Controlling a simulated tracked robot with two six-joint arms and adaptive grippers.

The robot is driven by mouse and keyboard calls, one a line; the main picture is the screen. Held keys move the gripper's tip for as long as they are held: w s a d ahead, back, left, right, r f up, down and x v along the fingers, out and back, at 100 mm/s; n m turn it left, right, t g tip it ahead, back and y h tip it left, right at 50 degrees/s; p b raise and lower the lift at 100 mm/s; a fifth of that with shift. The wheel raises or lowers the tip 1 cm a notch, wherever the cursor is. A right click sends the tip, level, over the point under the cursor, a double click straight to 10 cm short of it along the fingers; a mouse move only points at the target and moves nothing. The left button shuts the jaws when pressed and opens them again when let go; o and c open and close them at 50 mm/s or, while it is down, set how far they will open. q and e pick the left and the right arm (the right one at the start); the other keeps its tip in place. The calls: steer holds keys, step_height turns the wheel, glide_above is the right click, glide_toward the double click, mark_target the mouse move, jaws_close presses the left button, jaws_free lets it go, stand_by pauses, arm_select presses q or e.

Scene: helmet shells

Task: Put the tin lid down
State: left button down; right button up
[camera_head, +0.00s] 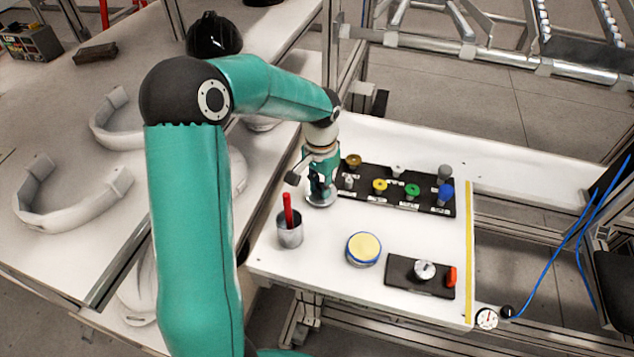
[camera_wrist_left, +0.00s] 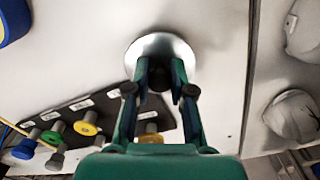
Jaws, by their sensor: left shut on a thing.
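My left gripper (camera_head: 319,188) points down over the white table and is shut on the tin lid. The tin lid (camera_head: 321,200) is a round silver disc under the fingertips, between the metal cup and the black knob panel. In the left wrist view the lid (camera_wrist_left: 180,48) shows as a shiny disc with my left gripper (camera_wrist_left: 161,82) closed on a dark knob at its centre. I cannot tell whether the lid touches the table. The open tin (camera_head: 364,248), blue-rimmed with pale yellow contents, stands nearer the front. My right gripper is not in view.
A metal cup (camera_head: 290,232) with a red stick stands left of the tin. The black panel (camera_head: 433,203) with several coloured knobs lies behind. A black box (camera_head: 404,274) with a dial and red switch is at the front right. White table is bare between them.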

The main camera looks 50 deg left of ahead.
mark_target(320, 185)
arm_select(q)
steer(key=c, duration=1)
jaws_free()
step_height(320, 185, up, 13)
steer(key=p, duration=0.1)
steer(key=shift+w, duration=0.15)
